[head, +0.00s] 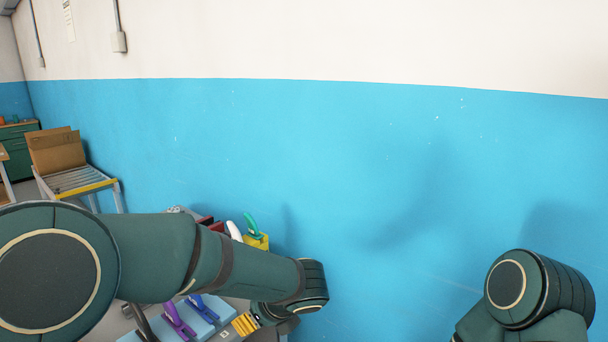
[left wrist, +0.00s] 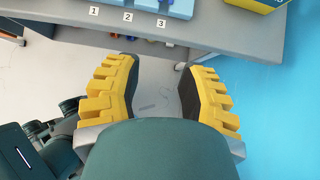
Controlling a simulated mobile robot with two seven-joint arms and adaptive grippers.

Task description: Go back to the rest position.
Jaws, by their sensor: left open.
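My left arm reaches in from the left across the head view. The yellow fingers of my left gripper (head: 245,323) show low in that view, by the front of a workbench. In the left wrist view, my left gripper (left wrist: 160,68) has its two yellow fingers wide apart, with nothing between them. Below the gap is pale floor, and the bench edge lies beyond the fingertips. Part of my right arm stands at the lower right of the head view. My right gripper is out of frame.
The grey bench (left wrist: 225,45) carries a light blue board (left wrist: 145,5) above labels 1, 2 and 3. Purple (head: 178,322) and blue (head: 202,308) tools and a yellow holder (head: 257,241) are on the bench. A blue-and-white wall (head: 400,180) stands behind. A roller stand (head: 75,180) holds cardboard at left.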

